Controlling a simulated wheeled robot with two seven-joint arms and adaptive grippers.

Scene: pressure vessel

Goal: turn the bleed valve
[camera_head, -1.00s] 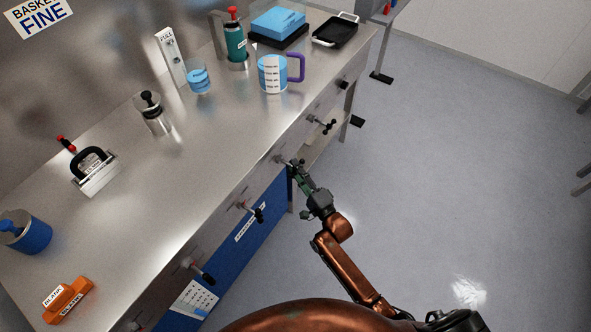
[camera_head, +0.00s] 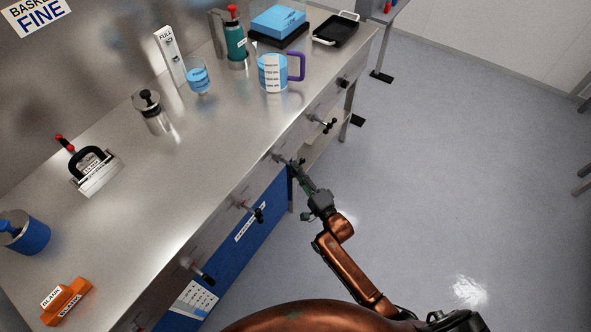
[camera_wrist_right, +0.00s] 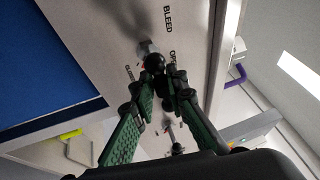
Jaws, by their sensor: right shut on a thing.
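The bleed valve (camera_wrist_right: 148,50) is on the front panel of the steel bench, with BLEED, OPEN and a partly hidden label printed around it in the right wrist view. My right gripper (camera_wrist_right: 160,75) is shut on the dark knob of the bleed valve handle, and its green fingers hide part of it. In the head view my right gripper (camera_head: 296,169) reaches the bench front from the right, and the valve there is mostly hidden by it. My left gripper is not in view.
Other valve handles (camera_head: 255,211) (camera_head: 325,124) stick out along the bench front on both sides. The bench top (camera_head: 215,130) holds a measuring jug (camera_head: 273,73), a steel canister (camera_head: 153,112) and a black-handled tool (camera_head: 93,170).

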